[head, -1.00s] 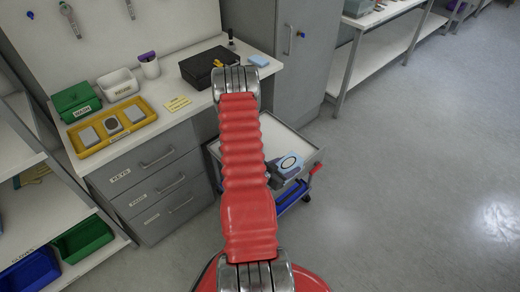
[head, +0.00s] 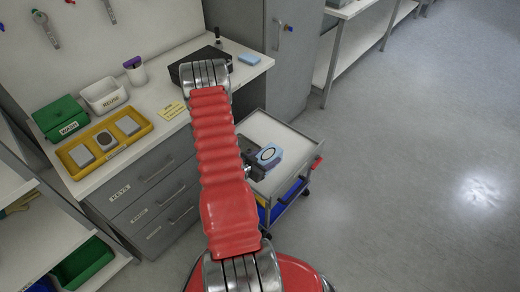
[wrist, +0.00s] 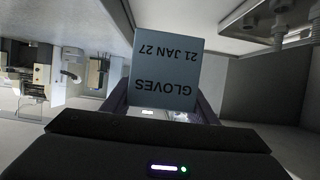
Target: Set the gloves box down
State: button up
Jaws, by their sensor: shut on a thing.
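The gloves box (head: 270,155) is a small light blue box with a black ring on a white patch. In the wrist view the box (wrist: 165,75) shows the words GLOVES and 21 JAN 27 upside down. My gripper (head: 255,164) is shut on it, partly hidden behind my red arm. In the wrist view its dark fingers (wrist: 160,112) stand at both sides of the box's near end.
The cart has a red handle (head: 317,163) and a blue bin below. To the left, a counter holds a yellow tray (head: 76,173), a green box (head: 60,118), a white bin (head: 104,96) and a dark case. Open floor (head: 400,180) lies to the right.

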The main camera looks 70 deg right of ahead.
send_over(267, 178)
jog(key=shift+f, duration=2.9)
jog(key=shift+f, duration=2.1)
jog(key=o, duration=1.1)
jog(key=shift+f, duration=0.1)
